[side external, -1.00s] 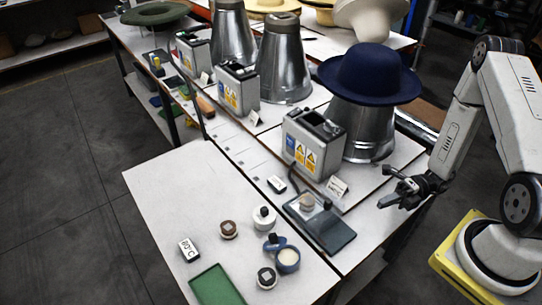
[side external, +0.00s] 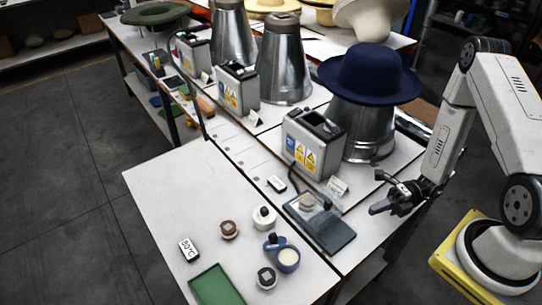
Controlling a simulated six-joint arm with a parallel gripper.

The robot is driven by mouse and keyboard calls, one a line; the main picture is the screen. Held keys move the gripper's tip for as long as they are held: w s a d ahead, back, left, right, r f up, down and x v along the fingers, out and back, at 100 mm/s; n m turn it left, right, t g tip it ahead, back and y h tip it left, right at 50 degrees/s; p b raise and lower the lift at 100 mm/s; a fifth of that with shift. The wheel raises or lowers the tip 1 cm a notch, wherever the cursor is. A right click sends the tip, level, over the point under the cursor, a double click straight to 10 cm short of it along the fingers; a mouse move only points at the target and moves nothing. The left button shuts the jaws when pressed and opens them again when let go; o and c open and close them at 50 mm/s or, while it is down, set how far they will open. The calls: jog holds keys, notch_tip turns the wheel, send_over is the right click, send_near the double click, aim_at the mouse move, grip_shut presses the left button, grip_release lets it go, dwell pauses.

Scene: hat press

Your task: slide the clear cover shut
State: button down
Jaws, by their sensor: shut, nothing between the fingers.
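A dark flat unit (side external: 333,237) lies on the white table in front of the nearest hat press. A pale round knob or button (side external: 307,201) stands on its back left part. A see-through, greyish cover appears to lie around or beside the knob, but its edges are too small to make out. My gripper (side external: 373,210) is to the right of the unit, above the table's right side, with its fingers pointing left. It is shut and empty, and apart from the unit.
A navy hat (side external: 370,74) sits on a metal cone press beside a grey control box (side external: 313,143). A small white card (side external: 337,186) stands near the unit.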

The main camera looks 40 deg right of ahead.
aim_at(334, 205)
jog(key=x, duration=0.6)
jog(key=shift+a, duration=0.2)
jog(key=shift+w+a, duration=0.2)
jog(key=shift+w, duration=1.85)
jog(key=shift+w, duration=0.1)
jog(key=shift+w, duration=1.25)
jog(key=shift+s, duration=0.15)
